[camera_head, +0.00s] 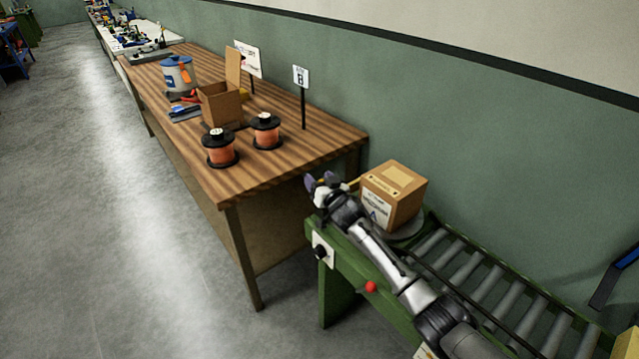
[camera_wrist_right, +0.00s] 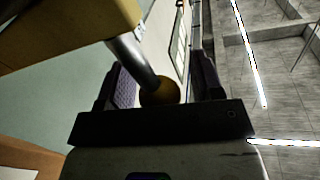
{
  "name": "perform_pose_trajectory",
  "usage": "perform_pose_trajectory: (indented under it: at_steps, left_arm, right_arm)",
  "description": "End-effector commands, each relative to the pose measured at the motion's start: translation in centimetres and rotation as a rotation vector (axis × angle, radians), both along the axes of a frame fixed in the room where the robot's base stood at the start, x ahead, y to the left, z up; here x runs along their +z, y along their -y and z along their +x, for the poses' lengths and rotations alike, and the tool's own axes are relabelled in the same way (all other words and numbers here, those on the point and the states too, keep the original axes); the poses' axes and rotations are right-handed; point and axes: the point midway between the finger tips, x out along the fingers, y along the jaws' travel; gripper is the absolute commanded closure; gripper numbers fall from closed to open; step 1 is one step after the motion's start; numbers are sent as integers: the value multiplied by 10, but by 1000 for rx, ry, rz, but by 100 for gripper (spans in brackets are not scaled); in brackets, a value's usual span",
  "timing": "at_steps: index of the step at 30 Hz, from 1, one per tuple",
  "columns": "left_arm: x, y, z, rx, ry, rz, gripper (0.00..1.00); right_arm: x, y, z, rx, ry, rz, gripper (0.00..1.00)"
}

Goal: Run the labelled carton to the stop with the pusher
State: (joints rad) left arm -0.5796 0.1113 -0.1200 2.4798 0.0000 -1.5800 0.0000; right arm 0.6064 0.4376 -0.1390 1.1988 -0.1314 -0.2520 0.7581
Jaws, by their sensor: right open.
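I cannot make out the stop. My left gripper is out of view.
A wooden table (camera_head: 285,165) with two copper-coloured spools, an open box (camera_head: 219,105) and a sign B (camera_head: 301,77) stands left. The conveyor's green frame bears a red button (camera_head: 371,287) and a black knob (camera_head: 320,251). A green wall runs behind.

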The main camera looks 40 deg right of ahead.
Motion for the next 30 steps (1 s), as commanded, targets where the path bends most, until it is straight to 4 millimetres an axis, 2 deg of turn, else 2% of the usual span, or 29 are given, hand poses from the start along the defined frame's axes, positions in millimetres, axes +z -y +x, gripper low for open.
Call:
perform_pose_trajectory:
  at_steps: [7,25,30]
  left_arm:
    - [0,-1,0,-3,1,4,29]
    - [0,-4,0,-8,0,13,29]
    - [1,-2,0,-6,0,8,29]
  right_arm:
    - [0,0,0,0,0,0,41]
    - [0,0,0,1,0,0,98]
    - [0,-1,0,1,0,0,100]
